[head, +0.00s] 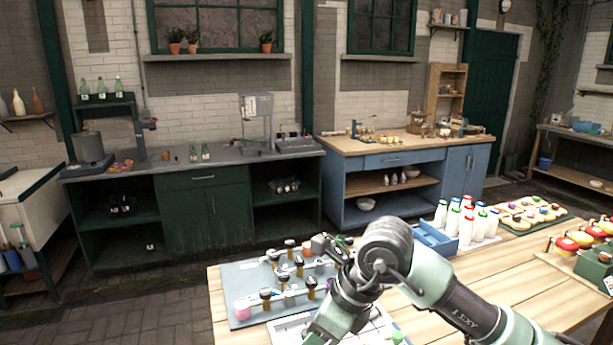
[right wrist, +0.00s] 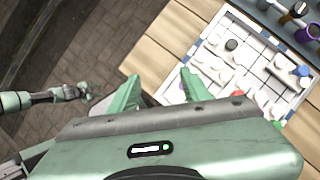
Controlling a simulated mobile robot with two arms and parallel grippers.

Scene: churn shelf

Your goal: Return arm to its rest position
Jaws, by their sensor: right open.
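My right arm enters the head view from the lower right and bends down over the near left of the wooden table (head: 440,290). Its gripper (head: 318,338) is only partly seen at the bottom edge there. In the right wrist view my right gripper (right wrist: 158,88) is open, with its two green fingers apart and nothing between them. It hangs above the table's edge, beside a white tray (right wrist: 222,30) with white pieces. What seems to be my left arm shows over the floor at the left of that view, with its gripper end (right wrist: 84,92) small and unclear.
A grey mat (head: 243,283) with several dark-capped items and a pink piece lies left of my arm. A blue crate (head: 432,238), several white bottles (head: 466,222) and a tray of round items (head: 530,216) stand to the right. The brick floor left of the table is clear.

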